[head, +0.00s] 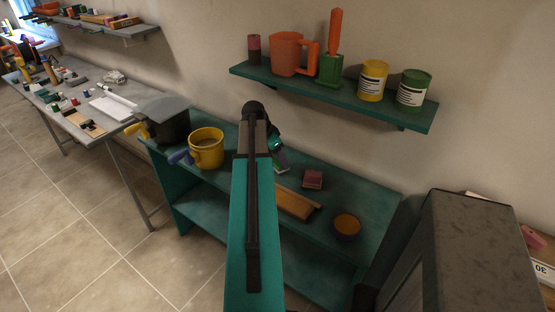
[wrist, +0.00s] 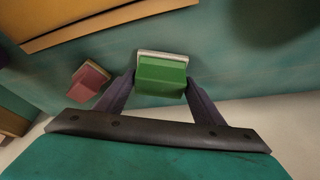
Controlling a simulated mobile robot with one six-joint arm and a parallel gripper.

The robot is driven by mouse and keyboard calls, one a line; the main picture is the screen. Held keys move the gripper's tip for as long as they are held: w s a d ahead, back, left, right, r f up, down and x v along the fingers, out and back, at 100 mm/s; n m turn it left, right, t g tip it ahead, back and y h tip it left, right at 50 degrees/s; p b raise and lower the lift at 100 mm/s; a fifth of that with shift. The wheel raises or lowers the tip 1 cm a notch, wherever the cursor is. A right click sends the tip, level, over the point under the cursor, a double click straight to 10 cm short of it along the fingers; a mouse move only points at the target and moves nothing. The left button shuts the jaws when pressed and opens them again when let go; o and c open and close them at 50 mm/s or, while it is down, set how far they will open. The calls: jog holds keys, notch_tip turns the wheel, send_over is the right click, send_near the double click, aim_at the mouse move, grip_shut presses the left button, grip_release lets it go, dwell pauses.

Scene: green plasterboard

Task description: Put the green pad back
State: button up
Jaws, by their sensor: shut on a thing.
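The green pad (wrist: 161,76) has a green body and a pale layer along its far edge. In the wrist view it sits between the two dark fingers of my gripper (wrist: 160,84), which is shut on it. In the head view a small part of the pad (head: 281,167) shows just right of my arm, over the green bench (head: 345,183). My arm hides most of the gripper there. I cannot tell whether the pad touches the bench top.
A reddish pad (head: 313,179), a wooden board (head: 296,203) and a bowl with orange contents (head: 347,226) are on the bench. A yellow pot (head: 206,149) stands left of my arm. A wall shelf (head: 340,96) with cans and a jug hangs above.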

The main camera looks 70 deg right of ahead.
jog(key=shift+f, duration=0.6)
jog(key=shift+f, duration=0.1)
jog(key=o, duration=1)
jog(key=shift+c, duration=0.2)
jog(key=shift+r, duration=0.2)
jog(key=b+v, duration=0.2)
jog(key=v, duration=0.9)
jog(key=shift+w+r, duration=0.2)
jog(key=shift+r, duration=0.15)
jog(key=shift+a, duration=0.15)
